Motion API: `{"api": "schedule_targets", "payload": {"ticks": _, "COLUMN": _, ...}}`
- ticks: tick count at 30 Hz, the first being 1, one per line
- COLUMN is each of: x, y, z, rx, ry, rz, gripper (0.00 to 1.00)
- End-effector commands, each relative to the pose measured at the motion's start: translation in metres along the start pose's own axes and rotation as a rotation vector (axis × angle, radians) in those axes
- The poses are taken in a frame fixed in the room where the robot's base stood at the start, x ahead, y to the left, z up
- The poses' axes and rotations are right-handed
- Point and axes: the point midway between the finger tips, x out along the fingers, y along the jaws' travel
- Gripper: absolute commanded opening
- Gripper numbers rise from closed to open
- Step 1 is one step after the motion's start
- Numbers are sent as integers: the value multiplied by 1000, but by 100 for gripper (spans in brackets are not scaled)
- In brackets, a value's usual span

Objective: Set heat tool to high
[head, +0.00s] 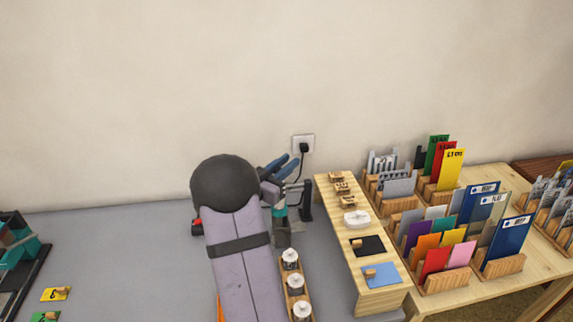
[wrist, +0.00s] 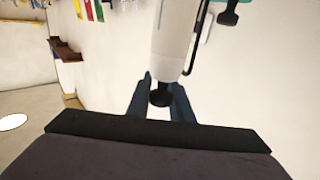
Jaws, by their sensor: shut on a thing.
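The heat tool stands near the wall, mostly hidden behind my arm. Its teal part (head: 279,209) shows in the head view. In the wrist view its pale cylindrical body (wrist: 177,40) ends in a black round knob (wrist: 160,98). My gripper's (head: 291,161) blue fingers point up and right beside the tool. In the wrist view my gripper (wrist: 160,86) has one finger on each side of the black knob and is shut on it. I cannot read any setting mark.
A wall socket with a black plug (head: 304,147) is behind. A wooden rack of white-topped jars (head: 295,283) stands near my arm. A wooden shelf with stamps (head: 357,247) and card holders (head: 430,283) fill the right. The grey table left of my arm is mostly clear.

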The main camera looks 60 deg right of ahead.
Motion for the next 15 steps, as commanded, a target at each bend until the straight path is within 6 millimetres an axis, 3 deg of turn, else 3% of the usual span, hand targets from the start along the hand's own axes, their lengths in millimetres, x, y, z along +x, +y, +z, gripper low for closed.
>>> {"api": "schedule_targets", "payload": {"ticks": 1, "x": 1, "y": -1, "z": -7, "rx": 8, "ry": 16, "rz": 0, "gripper": 24}}
{"api": "schedule_targets", "payload": {"ticks": 3, "x": 1, "y": -1, "z": -7, "rx": 8, "ry": 16, "rz": 0, "gripper": 37}}
{"api": "schedule_targets", "payload": {"ticks": 15, "x": -5, "y": -1, "z": -3, "rx": 5, "ry": 10, "rz": 0, "gripper": 37}}
